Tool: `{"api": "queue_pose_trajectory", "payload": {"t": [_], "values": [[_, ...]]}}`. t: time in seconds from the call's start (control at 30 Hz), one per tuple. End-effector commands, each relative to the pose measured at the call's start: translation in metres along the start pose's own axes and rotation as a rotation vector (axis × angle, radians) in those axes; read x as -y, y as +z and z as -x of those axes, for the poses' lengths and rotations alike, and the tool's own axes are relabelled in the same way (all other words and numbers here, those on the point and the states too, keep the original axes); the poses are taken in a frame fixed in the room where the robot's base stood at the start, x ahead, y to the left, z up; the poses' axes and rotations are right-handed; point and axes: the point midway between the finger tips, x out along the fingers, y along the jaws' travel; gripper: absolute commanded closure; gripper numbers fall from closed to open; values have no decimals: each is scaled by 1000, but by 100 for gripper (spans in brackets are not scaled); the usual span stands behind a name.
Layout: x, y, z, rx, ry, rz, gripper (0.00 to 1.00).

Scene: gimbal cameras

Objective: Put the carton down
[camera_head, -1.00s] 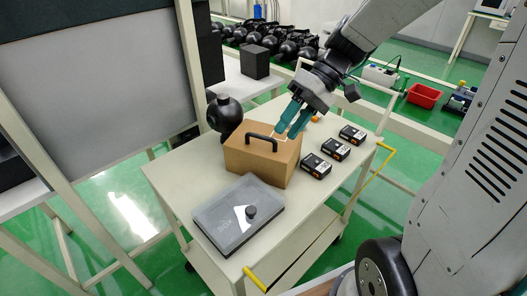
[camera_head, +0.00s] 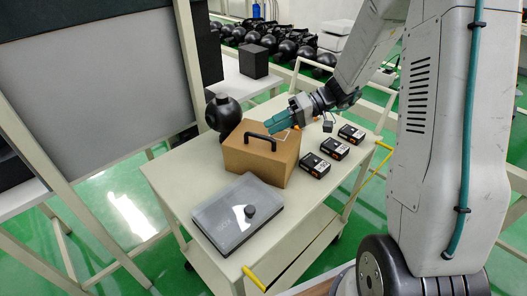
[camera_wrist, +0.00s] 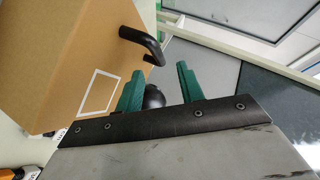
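The carton (camera_head: 262,160) is a brown box with a black handle (camera_head: 260,142) on its top. It stands upright on the cream trolley's top (camera_head: 180,178). My gripper (camera_head: 277,124), with green fingers, is just behind the carton's upper right edge. In the wrist view the carton (camera_wrist: 62,60) fills the left side, with its handle (camera_wrist: 143,42) above the left finger. The two fingers (camera_wrist: 160,85) stand apart with no object held between them. A black round flask (camera_wrist: 154,97) shows beyond the gap. The carton's far side is hidden.
The black flask (camera_head: 223,114) stands behind the carton at left. A grey case (camera_head: 238,212) lies in front. Three small black boxes (camera_head: 334,149) line the right side. A grey panel (camera_head: 100,85) rises at left. The trolley's front left top is clear.

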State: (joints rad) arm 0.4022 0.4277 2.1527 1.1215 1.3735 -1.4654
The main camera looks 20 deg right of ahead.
Motion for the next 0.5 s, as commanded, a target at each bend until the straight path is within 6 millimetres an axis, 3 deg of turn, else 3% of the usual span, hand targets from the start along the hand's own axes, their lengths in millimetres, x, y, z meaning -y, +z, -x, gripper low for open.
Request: {"api": "queue_pose_trajectory", "payload": {"t": [0.23,0.47,0.5], "values": [[-1,1,-37,4,-3,0,62],[-1,1,-40,2,-1,0,62],[-1,1,-40,2,-1,0,70]]}}
